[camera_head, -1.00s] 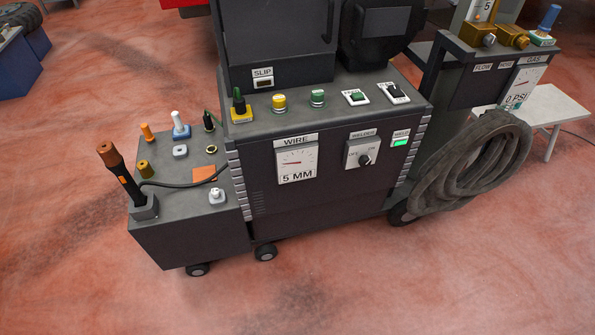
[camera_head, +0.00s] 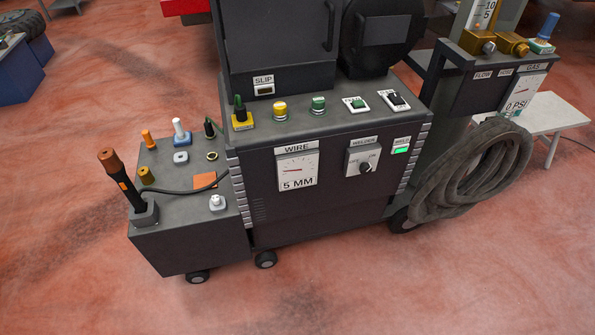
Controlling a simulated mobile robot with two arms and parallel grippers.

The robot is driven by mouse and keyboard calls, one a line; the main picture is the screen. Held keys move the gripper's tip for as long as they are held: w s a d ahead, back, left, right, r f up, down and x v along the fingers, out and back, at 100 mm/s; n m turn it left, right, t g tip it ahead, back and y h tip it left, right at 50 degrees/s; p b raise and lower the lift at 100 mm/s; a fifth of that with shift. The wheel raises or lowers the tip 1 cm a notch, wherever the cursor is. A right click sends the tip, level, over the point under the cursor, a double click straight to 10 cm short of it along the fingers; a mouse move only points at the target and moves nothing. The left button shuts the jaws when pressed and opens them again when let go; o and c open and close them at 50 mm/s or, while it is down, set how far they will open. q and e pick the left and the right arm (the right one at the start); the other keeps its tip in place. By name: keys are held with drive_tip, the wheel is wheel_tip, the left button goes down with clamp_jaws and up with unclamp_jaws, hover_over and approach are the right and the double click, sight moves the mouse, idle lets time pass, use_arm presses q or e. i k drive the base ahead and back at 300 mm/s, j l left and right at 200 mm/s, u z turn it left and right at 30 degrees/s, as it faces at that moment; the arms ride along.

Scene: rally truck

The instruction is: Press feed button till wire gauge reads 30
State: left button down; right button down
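The wire gauge (camera_head: 297,170) is a white dial with a red needle on the front of the dark welding machine (camera_head: 320,205). It reads 5 MM under a WIRE label. On the top ledge is a green rocker button on a white plate (camera_head: 356,103); its small label is too blurred to read for sure. Left of it are a green round button (camera_head: 318,105) and a yellow round button (camera_head: 280,109). A black switch on a white plate (camera_head: 394,99) is to its right. Neither of my grippers is in view.
A welder knob (camera_head: 365,166) and a lit green lamp (camera_head: 401,150) are on the front panel. A side tray (camera_head: 185,215) at left carries a torch (camera_head: 119,182) and small parts. A coiled hose (camera_head: 473,170) hangs at right. The red floor in front is clear.

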sight(356, 103)
drive_tip(key=i+l, duration=0.25)
drive_tip(key=i+l+u, duration=0.15)
drive_tip(key=l, duration=0.3)
drive_tip(key=i+l, duration=0.3)
drive_tip(key=i+l+u, duration=0.1)
drive_tip(key=i+l, duration=0.15)
drive_tip(key=l, duration=0.2)
drive_tip(key=i+l+u, duration=0.1)
drive_tip(key=l, duration=0.3)
drive_tip(key=i+l, duration=0.3)
drive_tip(key=l, duration=0.15)
